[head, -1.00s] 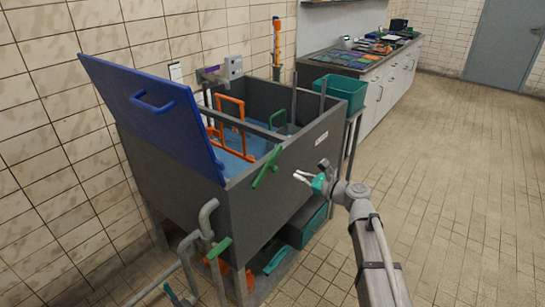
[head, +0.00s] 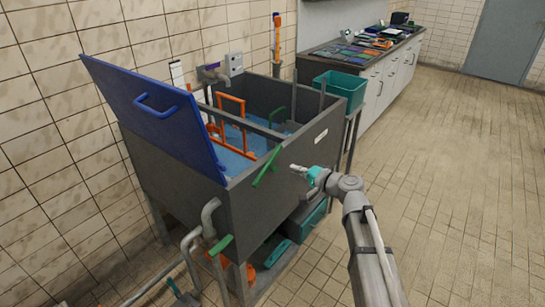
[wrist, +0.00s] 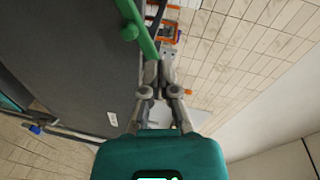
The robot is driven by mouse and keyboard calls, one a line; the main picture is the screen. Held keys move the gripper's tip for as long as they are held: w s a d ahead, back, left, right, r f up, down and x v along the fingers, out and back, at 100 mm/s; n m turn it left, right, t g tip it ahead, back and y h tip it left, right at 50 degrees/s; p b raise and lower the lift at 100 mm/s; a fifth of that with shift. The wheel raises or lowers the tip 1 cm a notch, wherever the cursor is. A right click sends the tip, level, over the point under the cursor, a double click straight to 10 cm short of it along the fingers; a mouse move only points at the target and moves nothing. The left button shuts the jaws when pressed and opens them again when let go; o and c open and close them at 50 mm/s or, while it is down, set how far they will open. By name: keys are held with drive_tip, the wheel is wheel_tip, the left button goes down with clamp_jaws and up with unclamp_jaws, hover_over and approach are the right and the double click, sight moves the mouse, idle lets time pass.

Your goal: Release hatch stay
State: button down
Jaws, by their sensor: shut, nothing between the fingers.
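The blue hatch (head: 150,112) stands raised and leaning back at the left of the grey tank (head: 262,215). A green lever (head: 267,167), probably the hatch stay's handle, slants up at the tank's front rim near the hatch's lower corner. In the wrist view the green lever (wrist: 138,30) runs down from the top edge toward my fingertips. My gripper (head: 293,168) is just right of the lever, shut and empty. In the wrist view my gripper (wrist: 158,68) has its fingertips close by the lever's end; I cannot tell whether they touch.
Orange frames (head: 232,115) and another green handle (head: 277,117) stand inside the tank. A grey pipe (head: 208,215) with a green handle (head: 221,245) is at the tank's lower front. A teal bin (head: 341,88) sits behind right. The tiled floor at right is clear.

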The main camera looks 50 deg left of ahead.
drive_tip(key=r+n+p, duration=0.1)
drive_tip(key=n, duration=0.6)
drive_tip(key=s+r+n+p, duration=0.1)
drive_tip(key=n+p, duration=0.1)
drive_tip(key=n, duration=0.5)
drive_tip(key=a+r+n+p, duration=0.1)
drive_tip(key=n, duration=0.6)
drive_tip(key=shift+s+r+t+h, duration=0.2)
drive_tip(key=shift+r+t+h, duration=0.1)
drive_tip(key=shift+t+h, duration=0.1)
drive_tip(key=b, duration=0.2)
hover_over(273, 164)
drive_tip(key=s, duration=0.2)
wheel_tip(273, 164, down, 2)
drive_tip(key=shift+w+f+b, duration=0.2)
drive_tip(key=shift+f+b, duration=0.15)
drive_tip(key=shift+f, duration=0.3)
drive_tip(key=shift+w+f+b, duration=0.75)
drive_tip(key=shift+f+b, duration=0.35)
drive_tip(key=shift+b, duration=0.05)
